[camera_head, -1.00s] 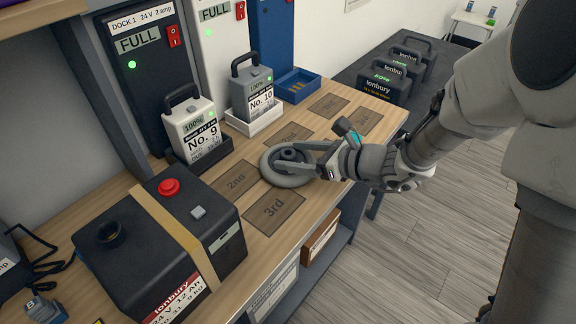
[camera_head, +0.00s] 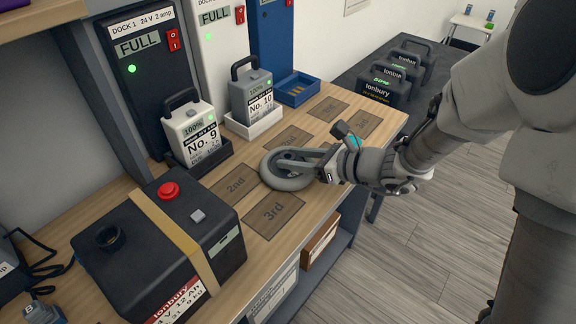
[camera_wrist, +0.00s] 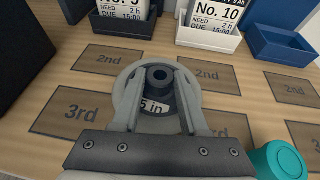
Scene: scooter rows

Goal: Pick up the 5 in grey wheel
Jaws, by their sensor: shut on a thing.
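The grey wheel (camera_head: 287,168) is a thick ring on the wooden bench, between the 2nd and 3rd marked patches. In the wrist view the wheel (camera_wrist: 123,95) shows a dark hub (camera_wrist: 159,78) and a white label reading "5 in" (camera_wrist: 154,107). My gripper (camera_head: 297,163) reaches in from the right, low over the wheel. In the wrist view its two fingers (camera_wrist: 158,90) lie on either side of the hub and are shut on it. Whether the wheel touches the bench is not clear.
White battery No. 9 (camera_head: 196,130) and grey battery No. 10 (camera_head: 252,92) stand in trays behind. A large black battery (camera_head: 150,235) fills the front left. An empty blue tray (camera_head: 299,88) stands at the back. Several marked patches on the bench are bare.

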